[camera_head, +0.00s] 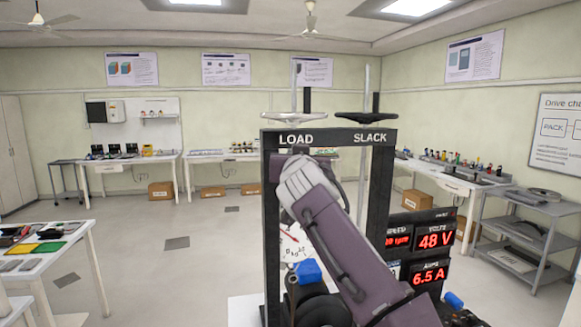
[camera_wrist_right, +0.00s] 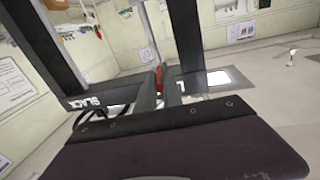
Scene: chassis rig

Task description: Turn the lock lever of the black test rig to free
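The black test rig (camera_head: 383,190) stands ahead, a frame whose top beam reads LOAD and SLACK. A grey handwheel (camera_head: 293,117) and a black handwheel (camera_head: 366,116) sit above the beam. My right gripper's fingers are hidden in the head view. In the right wrist view the rig's beam (camera_wrist_right: 95,100) appears upside down beyond a large dark part. A small red piece (camera_wrist_right: 160,76) shows there; I cannot tell if it is the lock lever. My left gripper is not in view.
A display panel (camera_head: 432,240) with red readings stands at the rig's right. Blue blocks (camera_head: 308,271) show low near the rig. A shelf cart (camera_head: 525,240) is at the right and a white table (camera_head: 50,258) at the left. The floor left of the rig is mostly clear.

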